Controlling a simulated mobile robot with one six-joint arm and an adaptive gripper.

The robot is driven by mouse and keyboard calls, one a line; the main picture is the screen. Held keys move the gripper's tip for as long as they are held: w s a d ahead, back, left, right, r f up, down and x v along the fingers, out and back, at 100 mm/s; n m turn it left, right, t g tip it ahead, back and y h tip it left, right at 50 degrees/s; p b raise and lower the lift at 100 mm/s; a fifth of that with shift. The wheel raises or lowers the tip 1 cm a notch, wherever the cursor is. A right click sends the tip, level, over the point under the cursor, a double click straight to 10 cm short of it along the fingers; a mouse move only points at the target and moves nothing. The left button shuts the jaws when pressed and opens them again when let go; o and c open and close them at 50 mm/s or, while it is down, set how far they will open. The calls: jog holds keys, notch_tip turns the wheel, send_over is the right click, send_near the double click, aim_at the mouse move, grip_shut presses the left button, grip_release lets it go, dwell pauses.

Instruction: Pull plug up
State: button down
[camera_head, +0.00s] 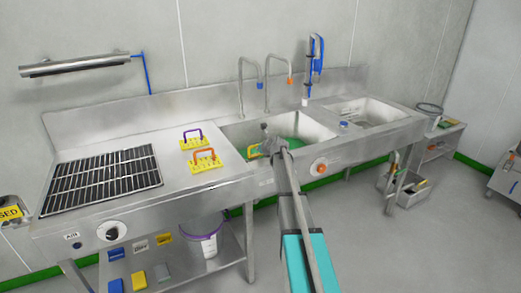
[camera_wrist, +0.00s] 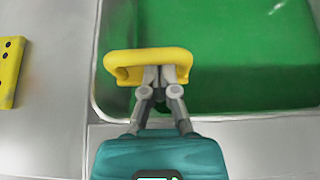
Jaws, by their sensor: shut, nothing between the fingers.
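My gripper (camera_wrist: 160,78) is shut over the near edge of the left sink; it also shows in the head view (camera_head: 272,141). A yellow looped handle (camera_wrist: 150,60) lies right at its fingertips in the wrist view, across the sink's near edge. I cannot tell whether the fingers touch it. The left sink (camera_head: 238,131) holds green liquid (camera_wrist: 230,50). I cannot make out a plug for certain; the sink bottom is hidden by the green and by my gripper.
Two yellow blocks with a purple handle (camera_head: 192,138) and an orange handle (camera_head: 205,160) stand on the counter left of the sink. Two taps (camera_head: 241,88) and a blue sprayer (camera_head: 314,62) rise behind. A right basin (camera_head: 368,112) looks empty.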

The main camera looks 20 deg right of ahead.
notch_tip(320, 180, up, 4)
jog(key=p, duration=0.3)
dwell(0.5)
